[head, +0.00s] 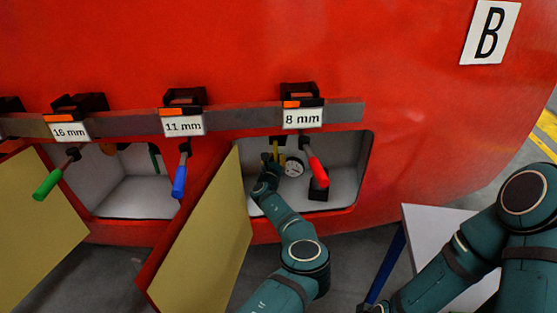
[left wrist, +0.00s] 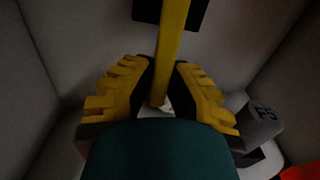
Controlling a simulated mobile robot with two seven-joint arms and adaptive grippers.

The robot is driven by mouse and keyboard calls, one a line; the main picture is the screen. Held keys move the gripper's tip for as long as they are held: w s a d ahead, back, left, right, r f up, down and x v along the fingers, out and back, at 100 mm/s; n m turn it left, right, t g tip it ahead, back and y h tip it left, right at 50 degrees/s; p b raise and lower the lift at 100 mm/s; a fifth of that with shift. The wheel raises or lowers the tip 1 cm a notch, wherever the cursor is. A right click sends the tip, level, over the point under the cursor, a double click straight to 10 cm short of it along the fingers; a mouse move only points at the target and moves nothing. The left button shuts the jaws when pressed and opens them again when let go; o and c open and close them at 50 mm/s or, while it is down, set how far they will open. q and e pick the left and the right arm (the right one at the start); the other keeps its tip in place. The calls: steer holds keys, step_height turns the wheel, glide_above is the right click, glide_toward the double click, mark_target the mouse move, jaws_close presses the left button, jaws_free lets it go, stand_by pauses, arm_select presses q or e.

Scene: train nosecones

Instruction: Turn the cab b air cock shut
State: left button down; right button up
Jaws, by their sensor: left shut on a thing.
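The yellow handle of the air cock (head: 276,150) hangs down inside the open right-hand compartment of the red nose marked B. It also shows in the left wrist view as a long yellow bar (left wrist: 171,50), nearly upright. My left gripper (head: 269,172) is inside that compartment at the handle's lower end. In the left wrist view the gripper's yellow-and-black fingers (left wrist: 164,92) stand on both sides of the bar, shut on its lower part. The exact contact is partly hidden by the gripper's body. My right arm is at the right, but its gripper does not show.
A red-handled tool (head: 317,172) hangs before the opening, under the 8 mm label (head: 302,118). The open hatch door (head: 205,235) stands left of my left arm. A white table (head: 435,225) is at the lower right.

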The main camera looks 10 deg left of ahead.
arm_select(q)
steer(key=shift+a, duration=0.15)
stand_by(0.4)
steer(key=c, duration=0.9)
jaws_free()
steer(key=shift+c, duration=0.2)
steer(key=shift+s, duration=0.1)
steer(key=s, duration=1.1)
steer(key=shift+s, duration=0.4)
